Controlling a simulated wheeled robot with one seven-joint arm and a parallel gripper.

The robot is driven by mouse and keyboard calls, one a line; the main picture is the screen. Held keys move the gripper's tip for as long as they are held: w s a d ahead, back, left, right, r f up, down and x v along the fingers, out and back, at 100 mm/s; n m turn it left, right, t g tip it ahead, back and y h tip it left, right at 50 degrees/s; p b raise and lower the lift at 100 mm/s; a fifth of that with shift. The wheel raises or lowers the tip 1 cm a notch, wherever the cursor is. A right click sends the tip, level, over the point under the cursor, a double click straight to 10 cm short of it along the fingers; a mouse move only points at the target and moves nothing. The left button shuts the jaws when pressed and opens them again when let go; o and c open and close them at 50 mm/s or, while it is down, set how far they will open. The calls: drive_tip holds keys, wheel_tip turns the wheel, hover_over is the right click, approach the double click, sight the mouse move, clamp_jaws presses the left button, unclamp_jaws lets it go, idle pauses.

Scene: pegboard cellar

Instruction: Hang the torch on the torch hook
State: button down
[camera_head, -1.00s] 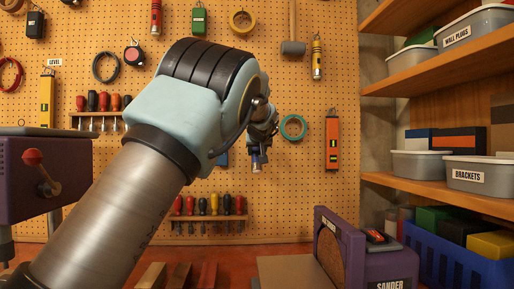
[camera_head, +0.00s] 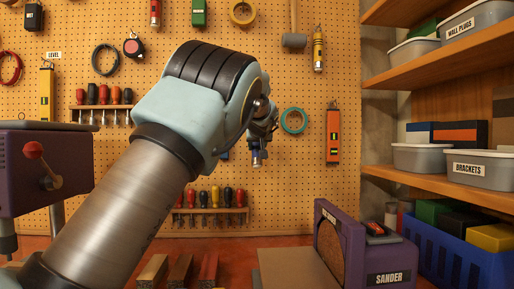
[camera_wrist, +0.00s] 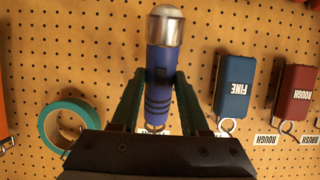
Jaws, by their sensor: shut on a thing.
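A blue torch (camera_wrist: 158,95) with dark bands and a silver head is held between the two dark fingers of my gripper (camera_wrist: 159,78) in the wrist view. Its silver head points to the top of that view. In the head view my gripper (camera_head: 262,136) is in front of the pegboard, left of a teal tape roll, with the torch (camera_head: 256,154) small and partly hidden by it. The torch appears roughly upright. I cannot pick out the torch hook; the torch and my gripper cover part of the board, and a white label (camera_wrist: 147,127) shows partly behind them.
A teal tape roll (camera_wrist: 65,125), a blue FINE block (camera_wrist: 234,84) and a red ROUGH block (camera_wrist: 291,90) hang close around the torch. In the head view, an orange level (camera_head: 333,136) hangs to the right and a screwdriver rack (camera_head: 210,212) sits below. A purple sander (camera_head: 390,258) stands on the bench.

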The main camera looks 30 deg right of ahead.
drive_tip(key=shift+c, duration=1.6)
unclamp_jaws()
drive_tip(key=shift+s, duration=0.1)
drive_tip(key=b+v, duration=0.5)
drive_tip(key=v, duration=0.5)
drive_tip(key=w+a+f+n+g+y+p, duration=0.1)
drive_tip(key=w+a+f+g+y+p, duration=0.15)
drive_tip(key=a+f+p, duration=0.75)
drive_tip(key=w+a+f+n+g+y, duration=0.1)
drive_tip(key=w+a+f+g+y, duration=0.2)
drive_tip(key=a, duration=1.5)
drive_tip(key=s+a+f+n+g+p, duration=0.1)
drive_tip(key=s+a+f+p, duration=0.3)
drive_tip(key=s+a, duration=0.6)
drive_tip(key=s+a+f+g+p, duration=0.4)
drive_tip(key=s+a, duration=0.6)
drive_tip(key=s, duration=0.4)
drive_tip(key=shift+s+a+f+n+p, duration=0.15)
drive_tip(key=shift+a+f+n+p, duration=0.1)
drive_tip(key=shift+f+n+p, duration=0.35)
